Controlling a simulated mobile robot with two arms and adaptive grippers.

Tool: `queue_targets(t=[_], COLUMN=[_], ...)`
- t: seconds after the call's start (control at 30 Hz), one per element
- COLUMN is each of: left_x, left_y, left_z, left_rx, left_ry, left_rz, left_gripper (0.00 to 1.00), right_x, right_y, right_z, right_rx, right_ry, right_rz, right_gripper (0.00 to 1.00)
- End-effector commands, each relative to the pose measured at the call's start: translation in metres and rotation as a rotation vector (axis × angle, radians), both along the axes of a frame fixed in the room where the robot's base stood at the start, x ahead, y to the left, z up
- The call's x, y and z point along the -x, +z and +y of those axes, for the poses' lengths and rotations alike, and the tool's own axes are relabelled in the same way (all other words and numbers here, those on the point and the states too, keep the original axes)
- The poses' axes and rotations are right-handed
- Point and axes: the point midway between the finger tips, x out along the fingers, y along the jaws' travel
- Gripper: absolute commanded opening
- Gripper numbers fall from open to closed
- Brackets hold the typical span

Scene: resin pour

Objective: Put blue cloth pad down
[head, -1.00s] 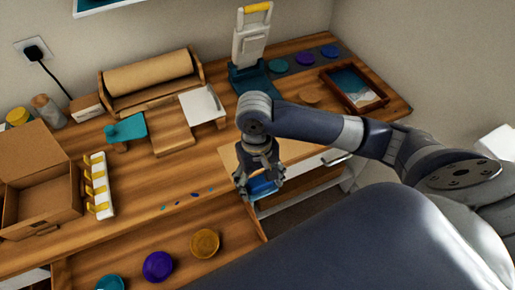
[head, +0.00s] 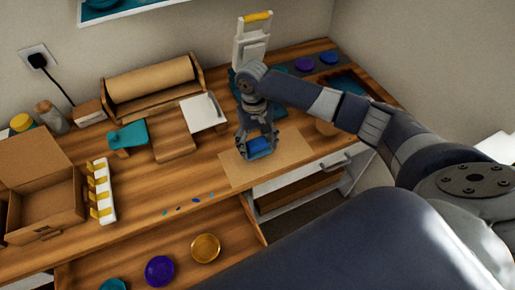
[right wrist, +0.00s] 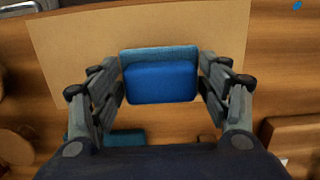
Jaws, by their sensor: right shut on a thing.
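The blue cloth pad (head: 259,146) is in my right gripper (head: 258,143), over the tan paper sheet (head: 240,171) near the table's front edge. In the right wrist view the pad (right wrist: 160,82) sits between the two fingers of the right gripper (right wrist: 161,88), with the tan sheet (right wrist: 70,45) behind it. The right gripper is shut on the pad. I cannot tell whether the pad touches the sheet. My left gripper is not in view.
Small coloured drops (head: 196,200) lie on the wooden table left of the sheet. An open cardboard box (head: 42,205) and a white rack with yellow clips (head: 107,192) stand at the left. A paper roll (head: 150,84) and a teal-based press (head: 252,45) stand behind.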

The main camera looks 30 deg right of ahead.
Motion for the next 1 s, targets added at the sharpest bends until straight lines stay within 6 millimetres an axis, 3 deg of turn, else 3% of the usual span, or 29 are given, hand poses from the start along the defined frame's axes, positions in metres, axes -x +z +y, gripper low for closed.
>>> queue_targets(t=[0.1,0.2,0.57,0.6,0.67,1.0], left_x=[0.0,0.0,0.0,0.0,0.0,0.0], left_y=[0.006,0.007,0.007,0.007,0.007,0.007], left_z=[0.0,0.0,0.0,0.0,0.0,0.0], left_rx=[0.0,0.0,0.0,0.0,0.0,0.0], left_ry=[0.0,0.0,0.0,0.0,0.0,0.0], left_rz=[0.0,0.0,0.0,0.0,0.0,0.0], left_gripper=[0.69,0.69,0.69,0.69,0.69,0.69], right_x=[0.004,0.003,0.004,0.004,0.004,0.004], right_y=[-0.02,-0.027,-0.032,-0.032,-0.032,-0.032], right_z=[0.001,0.001,0.001,0.0,0.0,0.0], right_rx=[0.001,0.001,0.001,0.001,0.001,0.001], right_ry=[0.001,0.002,0.001,0.002,0.002,0.002], right_rz=[0.01,0.007,0.008,0.007,0.007,0.007], right_gripper=[0.42,0.42,0.42,0.75,0.88,0.9])
